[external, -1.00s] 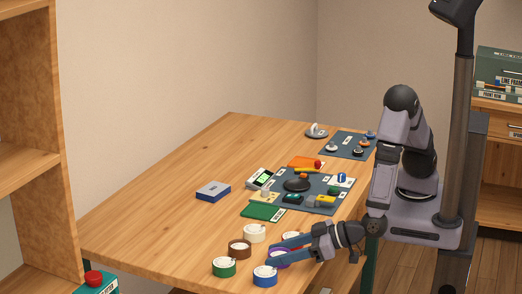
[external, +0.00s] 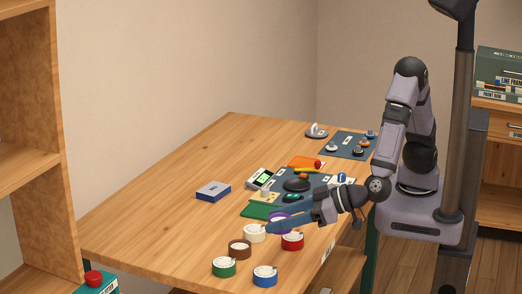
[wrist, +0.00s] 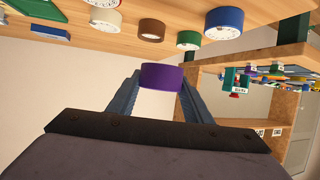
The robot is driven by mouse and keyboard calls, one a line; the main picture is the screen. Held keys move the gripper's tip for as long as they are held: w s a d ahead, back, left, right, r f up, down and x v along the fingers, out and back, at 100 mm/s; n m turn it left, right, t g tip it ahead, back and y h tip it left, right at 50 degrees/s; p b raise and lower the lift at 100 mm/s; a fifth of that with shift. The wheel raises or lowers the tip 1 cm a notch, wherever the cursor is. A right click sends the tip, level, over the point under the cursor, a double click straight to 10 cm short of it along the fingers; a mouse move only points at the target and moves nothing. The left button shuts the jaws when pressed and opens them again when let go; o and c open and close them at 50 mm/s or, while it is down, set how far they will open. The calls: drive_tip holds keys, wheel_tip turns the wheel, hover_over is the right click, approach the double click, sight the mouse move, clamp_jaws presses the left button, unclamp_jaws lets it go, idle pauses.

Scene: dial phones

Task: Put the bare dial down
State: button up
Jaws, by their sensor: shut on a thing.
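My gripper (wrist: 161,80) is shut on a purple dial (wrist: 162,76), held between the two blue fingers. In the external view the purple dial (external: 280,218) shows partly behind the fingers, and the wrist view shows it raised clear of the table. Its face is turned out of sight in the wrist view, so I cannot tell whether it is bare. Other round dials stand on the table: white (external: 254,234), brown (external: 239,250), green (external: 223,267), blue (external: 265,276) and red (external: 292,241).
A dark mat (external: 270,184) with several small parts lies behind my gripper, with a green pad (external: 257,211) at its near corner. A blue-and-white box (external: 213,191) sits to the left. The table's left part (external: 150,220) is clear.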

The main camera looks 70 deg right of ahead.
drive_tip(key=w+d+m+h+p, duration=0.4)
drive_tip(key=w+d+m+h, duration=0.35)
drive_tip(key=w+d, duration=1.95)
drive_tip(key=n+y, duration=0.8)
hover_over(193, 214)
drive_tip(key=shift+r+m+h+p, duration=0.15)
drive_tip(key=shift+m+h+p, duration=0.1)
drive_tip(key=shift+p, duration=0.1)
drive_tip(key=shift+f+p, duration=0.85)
drive_tip(key=shift+f, duration=4.15)
